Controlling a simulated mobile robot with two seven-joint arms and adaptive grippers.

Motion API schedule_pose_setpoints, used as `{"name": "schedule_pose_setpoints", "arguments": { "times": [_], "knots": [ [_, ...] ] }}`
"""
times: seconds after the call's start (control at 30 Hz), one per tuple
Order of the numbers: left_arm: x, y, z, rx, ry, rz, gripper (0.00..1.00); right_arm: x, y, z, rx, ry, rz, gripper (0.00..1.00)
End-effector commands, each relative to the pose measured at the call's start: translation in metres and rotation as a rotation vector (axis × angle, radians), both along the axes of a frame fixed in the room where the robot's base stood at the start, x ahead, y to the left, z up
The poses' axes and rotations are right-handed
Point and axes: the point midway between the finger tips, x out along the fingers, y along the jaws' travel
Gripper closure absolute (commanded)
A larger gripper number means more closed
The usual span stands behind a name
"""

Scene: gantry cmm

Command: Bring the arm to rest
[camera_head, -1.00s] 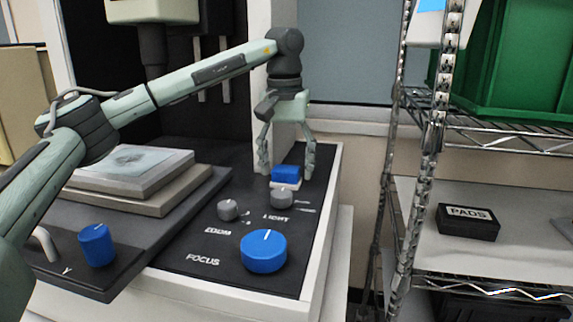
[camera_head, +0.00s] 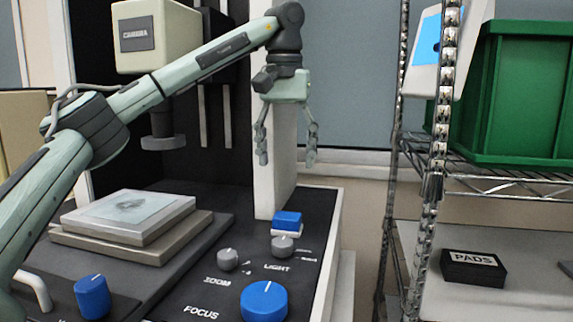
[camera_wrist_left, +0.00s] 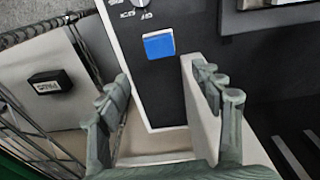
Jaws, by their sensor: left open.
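My left arm comes in from the left of the head view and reaches over the machine. Its left gripper (camera_head: 287,150) points down, open and empty, above the blue rocker switch (camera_head: 287,220) and clear of it. In the left wrist view the fingers of the left gripper (camera_wrist_left: 165,130) are spread apart with nothing between them. The blue switch (camera_wrist_left: 159,46) lies beyond the fingertips on the dark panel. My right gripper is not in view.
The panel carries a LIGHT knob (camera_head: 282,246), a ZOOM knob (camera_head: 228,260) and a large blue FOCUS knob (camera_head: 264,301). A white upright post (camera_head: 272,190) stands close behind the gripper. A wire rack with a green bin (camera_head: 530,95) and PADS box (camera_head: 473,268) stands right.

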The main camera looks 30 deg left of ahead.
Motion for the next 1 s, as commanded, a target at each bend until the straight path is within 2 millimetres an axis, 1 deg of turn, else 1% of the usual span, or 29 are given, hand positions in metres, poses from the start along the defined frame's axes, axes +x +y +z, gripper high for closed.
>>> {"name": "schedule_pose_setpoints", "arguments": {
  "times": [0.27, 0.37, 0.43, 0.57, 1.0],
  "knots": [
    [0.000, 0.000, -0.002, 0.000, 0.001, -0.001, 0.34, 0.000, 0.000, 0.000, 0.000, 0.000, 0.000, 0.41],
    [0.001, 0.000, -0.008, -0.001, 0.004, -0.002, 0.34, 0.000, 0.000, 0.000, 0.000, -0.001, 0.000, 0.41],
    [0.001, 0.000, -0.016, -0.001, 0.004, -0.002, 0.34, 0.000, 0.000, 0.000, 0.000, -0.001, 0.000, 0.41],
    [0.002, 0.001, -0.039, -0.001, 0.006, -0.001, 0.34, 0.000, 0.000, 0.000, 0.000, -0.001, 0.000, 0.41],
    [0.009, 0.003, -0.124, 0.000, 0.003, -0.001, 0.34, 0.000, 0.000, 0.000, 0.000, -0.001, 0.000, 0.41]
  ]
}}
